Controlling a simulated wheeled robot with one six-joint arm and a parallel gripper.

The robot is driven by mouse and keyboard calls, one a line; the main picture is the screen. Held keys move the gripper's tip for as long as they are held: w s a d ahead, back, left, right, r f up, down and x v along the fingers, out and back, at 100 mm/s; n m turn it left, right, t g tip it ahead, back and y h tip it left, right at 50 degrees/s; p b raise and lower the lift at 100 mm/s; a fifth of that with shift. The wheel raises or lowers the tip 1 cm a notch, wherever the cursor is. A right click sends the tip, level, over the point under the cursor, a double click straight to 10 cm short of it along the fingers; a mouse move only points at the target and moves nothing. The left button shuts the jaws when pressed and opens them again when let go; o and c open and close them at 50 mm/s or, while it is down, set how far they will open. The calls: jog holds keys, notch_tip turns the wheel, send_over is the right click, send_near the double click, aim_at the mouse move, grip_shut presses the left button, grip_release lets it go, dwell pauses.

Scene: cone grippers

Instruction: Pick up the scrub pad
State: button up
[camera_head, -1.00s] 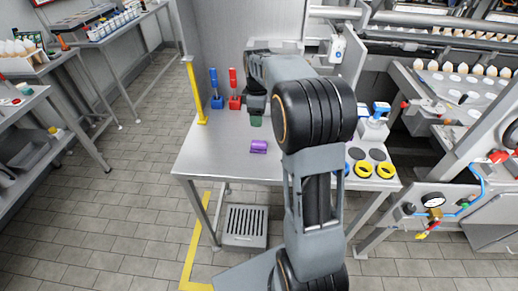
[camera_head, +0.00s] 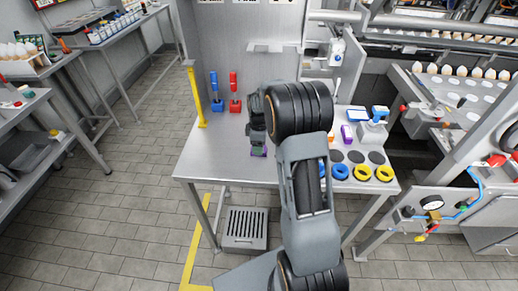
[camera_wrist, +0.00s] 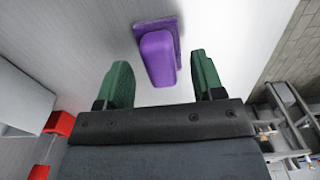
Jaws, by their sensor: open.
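The scrub pad appears to be the purple block on a darker purple flat base (camera_wrist: 158,58) in the wrist view, lying on the metal table. In the head view only a sliver of purple (camera_head: 259,152) shows under my gripper (camera_head: 257,143), which hides the rest. In the wrist view my gripper (camera_wrist: 160,72) is open, with a green finger on either side. The near end of the block reaches between the fingertips; the rest lies beyond them. The fingers look clear of the block, with nothing held. I cannot tell their exact height above the table.
A blue tool (camera_head: 215,92) and a red tool (camera_head: 235,92) stand upright at the table's back left, near a yellow post (camera_head: 194,95). Blue and yellow rings (camera_head: 362,173) lie at the right. The table's front left (camera_head: 205,160) is clear.

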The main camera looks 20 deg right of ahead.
jog(key=shift+f, duration=0.75)
jog(key=c, duration=1)
jog(key=shift+r, duration=0.45)
notch_tip(320, 180, up, 2)
jog(key=shift+r+b, duration=0.2)
jog(key=shift+b, duration=0.3)
jog(key=s+r+b, duration=0.2)
jog(key=s+r, duration=0.7)
jog(key=s, duration=0.5)
jog(key=shift+a+r, duration=0.3)
jog(key=shift+r, duration=0.05)
